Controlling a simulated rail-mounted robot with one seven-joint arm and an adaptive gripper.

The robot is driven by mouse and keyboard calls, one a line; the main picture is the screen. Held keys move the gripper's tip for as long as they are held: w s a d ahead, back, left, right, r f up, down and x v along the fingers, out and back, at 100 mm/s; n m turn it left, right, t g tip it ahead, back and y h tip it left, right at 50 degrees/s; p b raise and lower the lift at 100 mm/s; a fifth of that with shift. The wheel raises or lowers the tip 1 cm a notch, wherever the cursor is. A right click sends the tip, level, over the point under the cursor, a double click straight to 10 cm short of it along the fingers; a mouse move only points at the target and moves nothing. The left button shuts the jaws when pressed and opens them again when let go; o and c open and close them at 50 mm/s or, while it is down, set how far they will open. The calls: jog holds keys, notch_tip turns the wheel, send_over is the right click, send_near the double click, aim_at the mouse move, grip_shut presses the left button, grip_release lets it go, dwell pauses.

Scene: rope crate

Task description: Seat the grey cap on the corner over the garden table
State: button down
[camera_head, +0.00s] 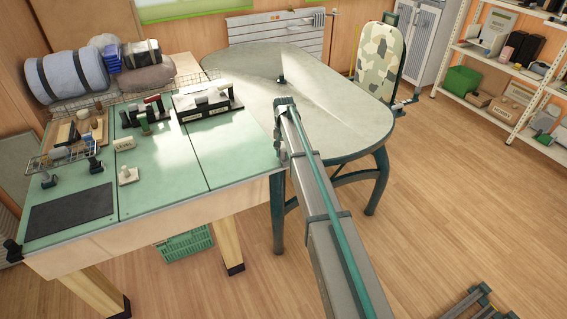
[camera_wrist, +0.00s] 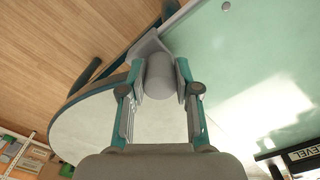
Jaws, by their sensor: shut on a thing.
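The grey cap (camera_wrist: 158,76) has a round grey knob and a flat flange. In the wrist view my gripper (camera_wrist: 160,82) is shut on the knob, one finger on each side. The flange lies over the corner of the green-topped bench (camera_wrist: 255,60), beside the round garden table (camera_wrist: 85,130). I cannot tell whether it touches the corner. In the head view the bench (camera_head: 235,155) has its right front corner over the garden table (camera_head: 345,110); my gripper (camera_head: 283,142) is at that corner, and my arm hides much of it and the cap.
A small dark object (camera_head: 281,79) stands on the garden table. Several small handled pieces and a black mat (camera_head: 70,213) lie on the bench's left side. A black-and-white level (camera_head: 208,103) and rolled bundles (camera_head: 68,75) are at its back. The bench's right part is mostly clear.

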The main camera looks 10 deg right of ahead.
jog(key=shift+f, duration=0.7)
dwell(0.6)
jog(key=c, duration=0.7)
grip_release()
jog(key=shift+c, duration=0.2)
jog(key=shift+r, duration=0.1)
notch_tip(320, 180, up, 12)
jog(key=shift+f, duration=0.1)
